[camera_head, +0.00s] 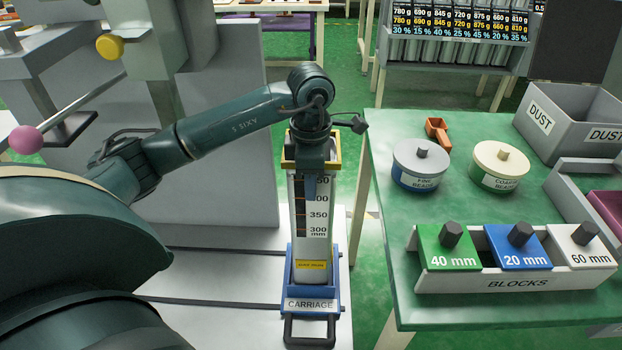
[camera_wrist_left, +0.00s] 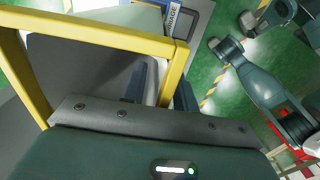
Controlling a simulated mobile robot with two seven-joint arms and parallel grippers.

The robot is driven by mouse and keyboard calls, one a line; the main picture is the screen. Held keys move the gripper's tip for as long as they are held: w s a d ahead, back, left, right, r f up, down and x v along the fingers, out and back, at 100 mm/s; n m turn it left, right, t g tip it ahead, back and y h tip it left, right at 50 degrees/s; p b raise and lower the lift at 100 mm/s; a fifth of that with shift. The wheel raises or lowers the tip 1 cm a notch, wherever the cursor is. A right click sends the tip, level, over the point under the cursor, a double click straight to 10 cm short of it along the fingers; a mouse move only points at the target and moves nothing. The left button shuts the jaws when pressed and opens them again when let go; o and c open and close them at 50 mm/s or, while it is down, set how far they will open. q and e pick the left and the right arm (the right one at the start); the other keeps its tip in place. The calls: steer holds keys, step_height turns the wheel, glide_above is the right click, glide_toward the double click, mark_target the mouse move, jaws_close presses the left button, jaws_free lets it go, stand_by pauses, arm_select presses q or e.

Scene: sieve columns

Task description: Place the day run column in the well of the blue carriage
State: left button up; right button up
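The day run column (camera_head: 312,235), white with a dark millimetre scale, a yellow label and a yellow collar (camera_head: 288,152), stands upright in the blue carriage (camera_head: 311,304). Its lower end is hidden behind the carriage front, so I cannot tell how deep it sits. The collar also shows large in the left wrist view (camera_wrist_left: 175,75), with part of the carriage's label beyond it. My left gripper (camera_head: 311,188) points down at the column top, one finger in front of the scale. My right gripper is out of view.
A large grey machine (camera_head: 225,140) stands left of the column. A green floor gap separates carriage and table.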

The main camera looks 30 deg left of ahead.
arm_select(q)
step_height(320, 180, up, 12)
steer(key=shift+r+p, duration=0.1)
steer(key=shift+p, duration=0.7)
steer(key=s+d+f+m+g+h, duration=0.1)
steer(key=s+d+f+g+h, duration=0.25)
steer(key=d, duration=0.65)
steer(key=s+d+f+h, duration=0.3)
steer(key=s+d+h, duration=0.25)
steer(key=d, duration=0.45)
steer(key=s+d+r+n+t+h, duration=0.25)
steer(key=d+r+n+h, duration=0.5)
steer(key=h, duration=0.45)
steer(key=w+a+f+n+t+y, duration=0.2)
steer(key=a+n+t+y, duration=0.1)
steer(key=n+t, duration=0.75)
steer(key=w+a+f+n+t+y, duration=0.3)
steer(key=n+t, duration=0.5)
steer(key=n, duration=0.6)
steer(key=s+a+f+n+g+y, duration=0.2)
steer(key=s+a+f+n+y, duration=0.1)
steer(key=f+n, duration=0.4)
steer(key=s+a+f+n+g+y, duration=0.2)
steer(key=s+a+f+n+y, duration=0.2)
steer(key=f+n+y, duration=0.3)
step_height(320, 180, down, 3)
steer(key=shift+s+r+n+g+y, duration=0.1)
steer(key=shift+s+n+g+y, duration=0.25)
steer(key=shift+s, duration=0.3)
